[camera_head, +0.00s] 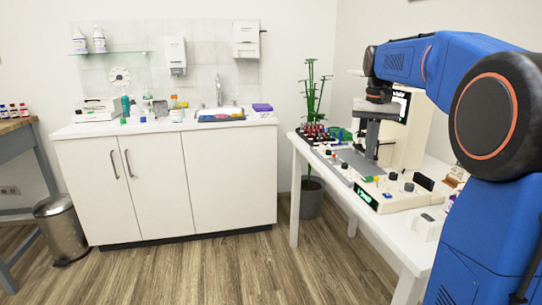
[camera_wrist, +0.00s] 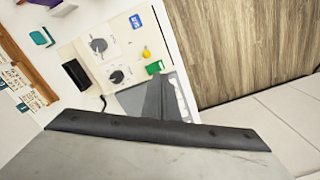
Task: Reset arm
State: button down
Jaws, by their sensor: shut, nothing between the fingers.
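My blue arm (camera_head: 437,65) comes in from the right in the head view and is bent downward at its far end. My gripper (camera_head: 371,152) points down over the white side table, above a cream device with knobs (camera_head: 397,200). It is shut and empty. In the wrist view my gripper (camera_wrist: 158,97) shows its dark fingers together in front of the device's panel (camera_wrist: 112,48), which has dark knobs and a yellow button. Whether the fingertips touch the device cannot be told.
The white side table (camera_head: 423,247) also carries a rack of red-capped tubes (camera_head: 315,133) and a tall cream instrument (camera_head: 410,130). A potted plant (camera_head: 312,200) stands behind it. A white cabinet (camera_head: 165,185) with a sink stands at the back. The wooden floor (camera_head: 215,270) is clear.

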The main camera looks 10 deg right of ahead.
jog(key=s+a+f+n+t, duration=0.1)
jog(key=s+a+f+n, duration=0.15)
jog(key=s+a, duration=0.4)
jog(key=s+a+f+n+t, duration=0.1)
jog(key=s+a+f, duration=0.3)
jog(key=s, duration=0.6)
jog(key=s+a+f+n+t, duration=0.1)
jog(key=s+a+f, duration=0.1)
jog(key=s+f, duration=0.4)
jog(key=s+a+f+n+t, duration=0.1)
jog(key=s+a+f, duration=0.2)
jog(key=s+f, duration=0.4)
jog(key=shift+s+t, duration=0.35)
jog(key=shift+t, duration=0.05)
